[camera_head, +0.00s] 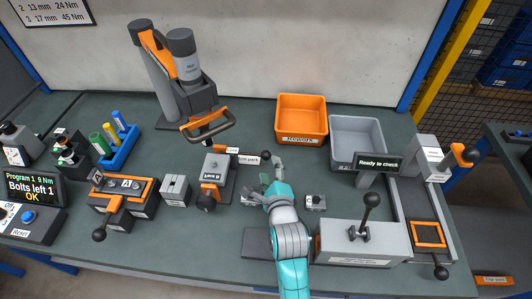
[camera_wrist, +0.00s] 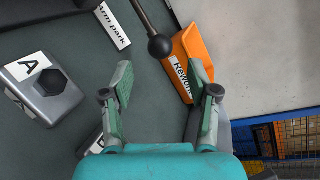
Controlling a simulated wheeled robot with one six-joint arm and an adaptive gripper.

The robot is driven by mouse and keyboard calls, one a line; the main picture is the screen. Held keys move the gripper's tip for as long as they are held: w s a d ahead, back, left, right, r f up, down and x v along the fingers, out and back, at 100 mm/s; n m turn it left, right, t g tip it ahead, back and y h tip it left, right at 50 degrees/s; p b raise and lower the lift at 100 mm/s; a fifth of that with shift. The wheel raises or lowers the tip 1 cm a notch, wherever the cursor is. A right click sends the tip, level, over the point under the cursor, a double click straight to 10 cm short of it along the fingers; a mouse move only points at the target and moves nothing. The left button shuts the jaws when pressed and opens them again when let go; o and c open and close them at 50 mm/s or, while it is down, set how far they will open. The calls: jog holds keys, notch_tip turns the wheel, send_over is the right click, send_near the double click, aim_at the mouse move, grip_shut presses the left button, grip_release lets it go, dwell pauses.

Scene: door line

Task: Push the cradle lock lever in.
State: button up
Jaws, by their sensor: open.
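My gripper (camera_head: 272,172) is open and empty above the middle of the bench. In the wrist view its two fingers (camera_wrist: 162,80) stand wide apart. A dark rod lever with a black ball end (camera_wrist: 160,46) lies just beyond the fingertips, apart from them. In the head view the ball (camera_head: 268,157) shows beside the Arm park label (camera_head: 248,160), close to my gripper. A grey and orange fixture (camera_head: 215,172) stands left of it. I cannot read which lever is marked as the cradle lock.
An orange bin (camera_head: 302,117) and a grey bin (camera_head: 358,137) stand at the back. A grey box with an upright black lever (camera_head: 369,204) is at front right. A orange-handled fixture (camera_head: 122,192) stands left. A grey block marked A (camera_wrist: 44,88) lies left in the wrist view.

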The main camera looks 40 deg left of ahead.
aim_at(268, 159)
jog(key=x, duration=0.7)
jog(key=shift+w, duration=0.1)
grip_shut()
